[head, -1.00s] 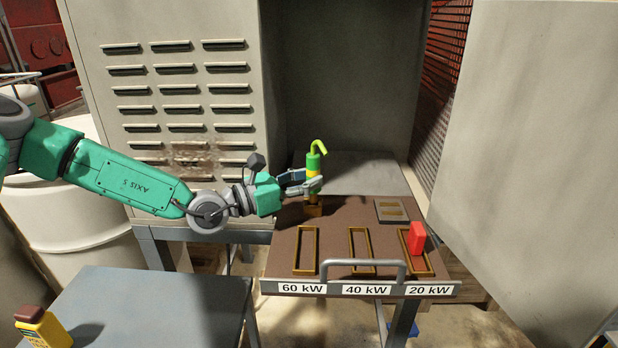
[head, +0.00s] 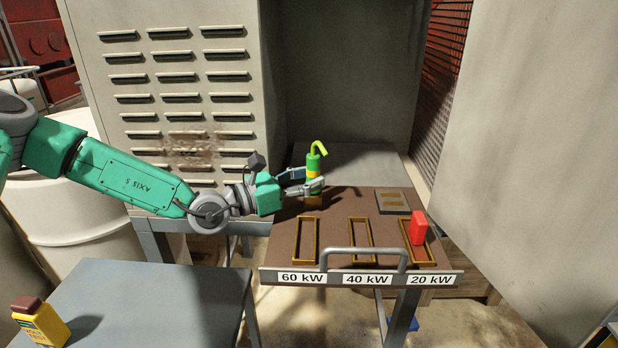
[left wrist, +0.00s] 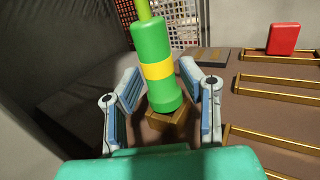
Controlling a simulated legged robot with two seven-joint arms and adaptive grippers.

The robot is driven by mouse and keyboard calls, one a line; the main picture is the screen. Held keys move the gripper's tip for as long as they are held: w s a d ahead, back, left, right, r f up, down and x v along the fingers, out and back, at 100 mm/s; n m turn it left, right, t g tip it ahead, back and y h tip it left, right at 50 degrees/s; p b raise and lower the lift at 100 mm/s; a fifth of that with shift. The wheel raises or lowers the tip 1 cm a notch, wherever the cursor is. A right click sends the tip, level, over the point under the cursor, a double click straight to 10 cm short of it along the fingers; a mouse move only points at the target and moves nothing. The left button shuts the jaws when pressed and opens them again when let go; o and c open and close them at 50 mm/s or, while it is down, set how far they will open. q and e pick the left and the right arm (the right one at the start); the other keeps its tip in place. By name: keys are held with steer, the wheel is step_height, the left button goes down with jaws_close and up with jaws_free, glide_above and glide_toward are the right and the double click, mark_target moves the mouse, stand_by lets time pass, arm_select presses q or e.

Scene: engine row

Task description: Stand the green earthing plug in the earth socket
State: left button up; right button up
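The green earthing plug (head: 315,163) has a yellow band and a light green hook on top. It stands roughly upright over the small brass earth socket (head: 313,203) at the back left of the brown board. My left gripper (head: 308,187) has its fingers on both sides of the plug, low on its body. In the left wrist view the plug (left wrist: 151,45) is between the two blue pads, its lower end at the socket block (left wrist: 167,121). I cannot tell how deep the plug sits. My right gripper is not in view.
A red block (head: 418,228) stands in the 20 kW frame at the right; the 60 kW and 40 kW frames are empty. A grey plate (head: 393,201) lies behind. A handle (head: 364,252) rises at the front edge.

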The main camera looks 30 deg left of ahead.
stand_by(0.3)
arm_select(q)
steer(key=shift+s+a, duration=0.15)
steer(key=shift+s, duration=0.05)
steer(key=v, duration=1.1)
steer(key=shift+s+a, duration=0.2)
steer(key=shift+f, duration=0.1)
